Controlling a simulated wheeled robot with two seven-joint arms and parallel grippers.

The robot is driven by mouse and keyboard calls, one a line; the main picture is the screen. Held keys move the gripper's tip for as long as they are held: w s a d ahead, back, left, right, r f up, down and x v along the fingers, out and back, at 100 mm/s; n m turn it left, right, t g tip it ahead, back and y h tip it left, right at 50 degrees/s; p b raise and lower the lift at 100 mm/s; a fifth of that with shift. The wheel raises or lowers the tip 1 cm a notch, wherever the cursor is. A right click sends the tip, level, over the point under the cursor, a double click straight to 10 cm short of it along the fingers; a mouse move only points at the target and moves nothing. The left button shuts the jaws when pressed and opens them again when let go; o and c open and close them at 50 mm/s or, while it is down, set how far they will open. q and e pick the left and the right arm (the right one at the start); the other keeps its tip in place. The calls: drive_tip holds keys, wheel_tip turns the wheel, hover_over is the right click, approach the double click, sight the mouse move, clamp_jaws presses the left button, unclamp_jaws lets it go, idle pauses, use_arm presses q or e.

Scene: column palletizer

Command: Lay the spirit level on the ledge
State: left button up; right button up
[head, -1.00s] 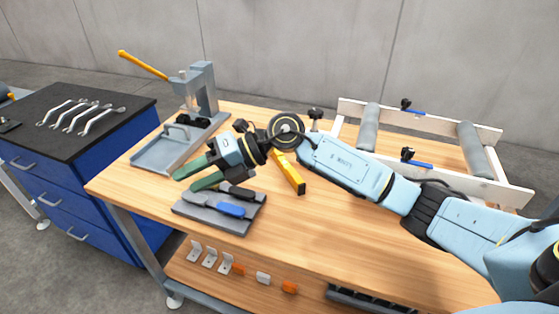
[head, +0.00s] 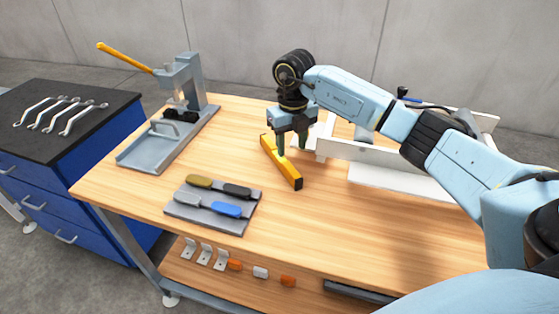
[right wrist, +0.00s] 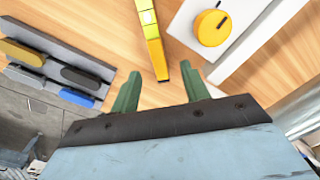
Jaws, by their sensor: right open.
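The spirit level (head: 286,168) is a yellow bar with a dark near end, lying flat on the wooden bench. My right gripper (head: 292,148) points down close above it, with one green finger in front of the bar's far part in the head view. In the right wrist view the level (right wrist: 152,40) runs down toward the gap between the open, empty fingers (right wrist: 160,88). Whether the fingers straddle it, I cannot tell. My left gripper is not in view.
A grey press (head: 184,98) with a yellow lever stands at the back left. A white-sided frame (head: 375,155) is on the right, partly behind my arm. The bench's front middle is clear.

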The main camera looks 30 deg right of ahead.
sight(289, 166)
drive_tip(key=f, duration=0.6)
drive_tip(key=shift+w+a+f, duration=0.1)
drive_tip(key=shift+a+f, duration=0.1)
drive_tip(key=shift+f, duration=0.05)
clamp_jaws()
